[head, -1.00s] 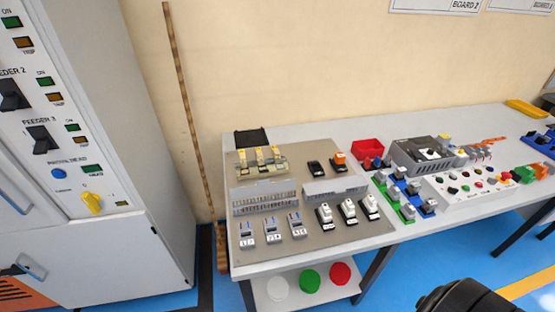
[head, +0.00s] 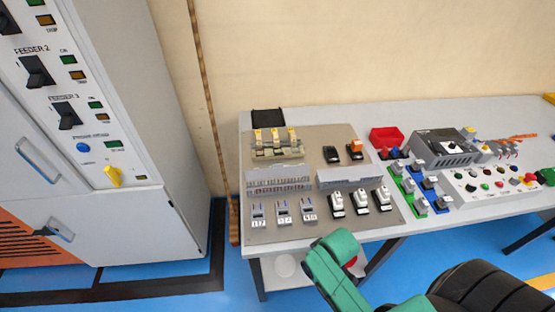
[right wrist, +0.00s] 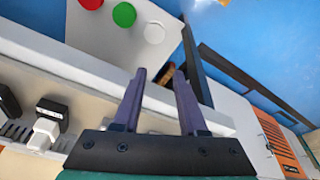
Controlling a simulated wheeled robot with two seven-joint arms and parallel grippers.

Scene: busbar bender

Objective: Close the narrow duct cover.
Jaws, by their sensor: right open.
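Two grey slotted wiring ducts lie on the beige panel board (head: 300,228) on the table. The left duct (head: 278,181) shows coloured wires or terminals along its length. The right duct (head: 350,176) has a plain light-grey strip along it; I cannot tell from here how its cover sits or which duct is the narrow one. My right gripper (right wrist: 160,76) shows in the right wrist view, open and empty, its two fingers apart over the table's front edge. In the head view my right arm comes in at the lower right, in front of the table. My left gripper is not in view.
Breakers (head: 338,203) and small switches (head: 283,211) line the board's front. A red bin (head: 386,139) and a grey unit (head: 440,148) stand to the right. A tall cabinet (head: 140,220) stands at the left. The lower shelf (right wrist: 115,45) holds coloured discs.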

